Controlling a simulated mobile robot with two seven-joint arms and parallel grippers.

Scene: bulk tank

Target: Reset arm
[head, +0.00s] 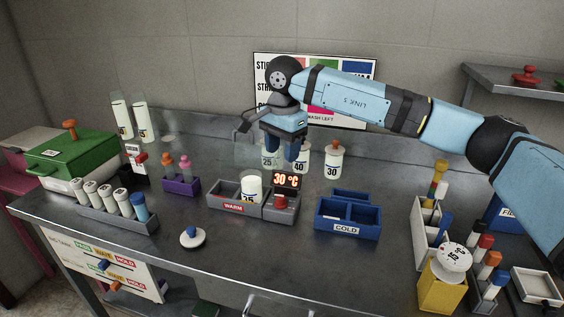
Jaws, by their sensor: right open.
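My right arm comes in from the right edge of the head view and reaches across above the bench. Its right gripper (283,152) hangs over the back of the bench with the fingers pointing down. The jaws are apart and nothing shows between them. The fingers pass in front of white bottles marked 25 (269,161) and 40 (301,162), partly hiding them; I cannot tell the exact distance. My left gripper does not show.
A blue COLD box (347,229) stands to the right. Tube racks and a green-lidded box (72,150) occupy the sides. The front middle bench (270,255) is clear.

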